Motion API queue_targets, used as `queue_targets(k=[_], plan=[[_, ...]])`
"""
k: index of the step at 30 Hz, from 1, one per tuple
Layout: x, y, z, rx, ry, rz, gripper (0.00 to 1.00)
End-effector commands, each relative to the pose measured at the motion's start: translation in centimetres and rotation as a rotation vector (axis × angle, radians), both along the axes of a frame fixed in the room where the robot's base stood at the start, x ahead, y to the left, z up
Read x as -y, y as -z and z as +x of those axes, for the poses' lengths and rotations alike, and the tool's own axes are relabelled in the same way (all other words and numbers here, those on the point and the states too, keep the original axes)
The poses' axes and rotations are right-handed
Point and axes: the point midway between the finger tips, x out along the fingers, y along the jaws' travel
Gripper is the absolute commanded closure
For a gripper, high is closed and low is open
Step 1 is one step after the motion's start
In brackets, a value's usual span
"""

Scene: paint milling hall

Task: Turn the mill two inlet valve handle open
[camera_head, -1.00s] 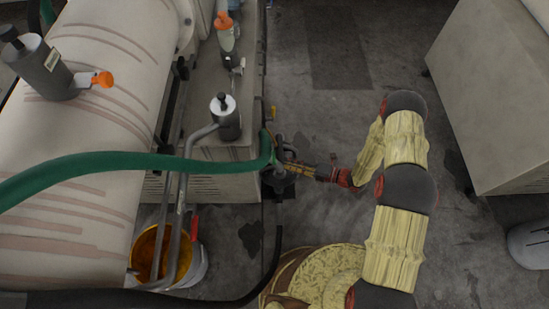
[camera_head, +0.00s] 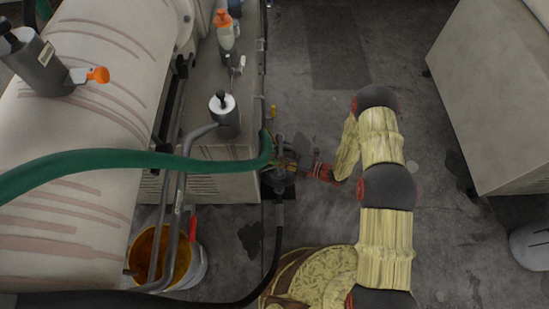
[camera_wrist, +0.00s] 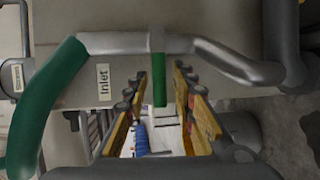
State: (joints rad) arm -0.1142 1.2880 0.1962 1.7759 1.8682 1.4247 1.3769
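In the wrist view, a short green handle (camera_wrist: 160,88) hangs straight down from a silver pipe (camera_wrist: 115,43), beside a white tag reading "Inlet" (camera_wrist: 103,82). My gripper (camera_wrist: 162,80) is open, one yellow finger on each side of the handle. The handle's lower end lies between the fingertips in the picture, with a gap on both sides; I cannot tell whether they touch. In the head view my gripper (camera_head: 284,164) is at the end of the green hose (camera_head: 120,161), by the machine's corner. The handle cannot be made out there.
A thick green hose (camera_wrist: 45,105) curves down at left in the wrist view. Floor to the right is open up to a grey cabinet (camera_head: 490,90).

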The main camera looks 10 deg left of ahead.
Motion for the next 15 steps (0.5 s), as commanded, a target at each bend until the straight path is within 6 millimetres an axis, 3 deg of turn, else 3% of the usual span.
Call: queue_targets(k=[12, 15], plan=[[0.02, 0.01, 0.00, 0.000, 0.000, 0.000, 1.00], [0.02, 0.02, 0.00, 0.000, 0.000, 0.000, 1.00]])
